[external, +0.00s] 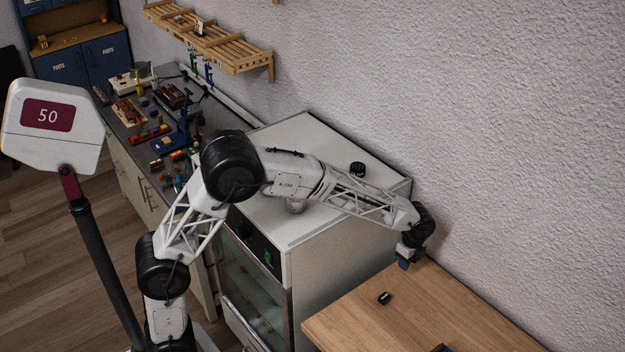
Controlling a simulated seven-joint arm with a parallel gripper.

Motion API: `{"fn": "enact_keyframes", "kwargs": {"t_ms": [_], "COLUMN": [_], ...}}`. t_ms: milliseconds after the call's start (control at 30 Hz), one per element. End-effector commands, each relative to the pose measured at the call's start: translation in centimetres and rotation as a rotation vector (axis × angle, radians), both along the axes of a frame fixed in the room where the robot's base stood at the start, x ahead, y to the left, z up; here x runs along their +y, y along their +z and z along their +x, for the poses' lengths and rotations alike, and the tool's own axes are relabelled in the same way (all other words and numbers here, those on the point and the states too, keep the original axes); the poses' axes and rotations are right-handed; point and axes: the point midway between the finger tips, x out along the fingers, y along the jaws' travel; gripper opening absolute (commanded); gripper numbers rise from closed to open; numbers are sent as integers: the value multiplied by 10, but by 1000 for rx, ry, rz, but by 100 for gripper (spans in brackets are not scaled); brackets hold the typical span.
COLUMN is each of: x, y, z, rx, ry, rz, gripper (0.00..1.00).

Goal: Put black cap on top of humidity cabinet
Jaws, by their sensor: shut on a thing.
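The humidity cabinet (345,260) is the pale box with a glass front door in the middle of the external view. A round black cap-like piece (358,170) lies on its top, toward the back near the wall. My arm reaches across above the cabinet. My gripper (406,263) points down past the cabinet's right side, low by the back left of the wooden table. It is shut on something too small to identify. A dark blue part shows at its tip; I cannot tell whether this is the fingers or the held thing.
A small black item (384,298) with a pale mark lies on the wooden table (440,310). A cluttered workbench (150,120) stands left. The wall runs close behind.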

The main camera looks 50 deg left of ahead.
Motion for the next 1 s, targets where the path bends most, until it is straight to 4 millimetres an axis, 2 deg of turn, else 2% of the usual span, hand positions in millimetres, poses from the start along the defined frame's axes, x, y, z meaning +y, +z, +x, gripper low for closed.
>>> {"fn": "enact_keyframes", "kwargs": {"t_ms": [167,267,467,700,1000], "x": [0,0,0,0,0], "y": [16,34,93,181,257], "z": [1,1,0,0,0], "rx": [-3,-4,-5,-4,-3], "ry": [0,0,0,0,0], "rz": [-1,-1,-2,-2,-1], "gripper": [14,14,14,14,14]}}
